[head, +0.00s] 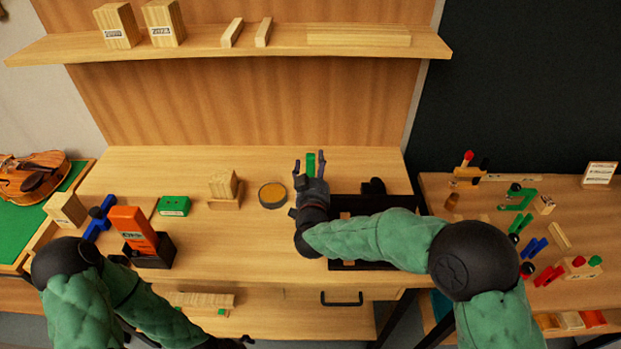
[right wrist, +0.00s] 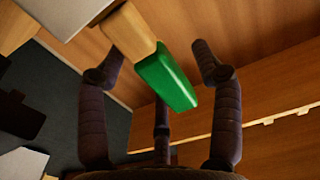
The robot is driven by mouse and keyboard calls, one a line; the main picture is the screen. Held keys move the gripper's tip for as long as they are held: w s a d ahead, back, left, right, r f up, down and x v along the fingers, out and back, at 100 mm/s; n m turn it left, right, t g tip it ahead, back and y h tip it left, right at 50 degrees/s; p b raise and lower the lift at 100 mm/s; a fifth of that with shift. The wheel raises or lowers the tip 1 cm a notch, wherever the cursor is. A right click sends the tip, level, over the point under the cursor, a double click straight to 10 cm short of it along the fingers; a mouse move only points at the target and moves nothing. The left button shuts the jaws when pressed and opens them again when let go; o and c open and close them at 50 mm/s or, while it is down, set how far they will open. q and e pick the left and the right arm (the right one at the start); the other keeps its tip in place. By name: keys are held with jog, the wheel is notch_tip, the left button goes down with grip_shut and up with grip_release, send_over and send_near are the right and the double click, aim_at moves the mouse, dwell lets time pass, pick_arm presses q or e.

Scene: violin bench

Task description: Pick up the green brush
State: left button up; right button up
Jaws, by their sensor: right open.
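The green brush (head: 310,163) shows as a green block with a pale wooden part, standing out between the fingers of my right gripper (head: 309,168) at the back of the bench. In the right wrist view, the brush's green end (right wrist: 168,82) lies between the spread fingers of my right gripper (right wrist: 158,85), with the wooden part running up to the left. The gripper is open and I see no finger closed on it. At the bottom edge of the head view only a dark bit of my left gripper (head: 238,342) shows, too little to judge.
A round tin (head: 272,195) and a wooden block on a base (head: 224,187) stand left of my right gripper. A dark tray (head: 345,208) lies partly under my right arm. An orange box (head: 133,228) in a black holder stands at left. A shelf (head: 270,45) runs above.

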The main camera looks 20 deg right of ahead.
jog(key=c, duration=1.3)
jog(key=shift+r, duration=0.1)
notch_tip(320, 180, up, 10)
jog(key=p, duration=0.4)
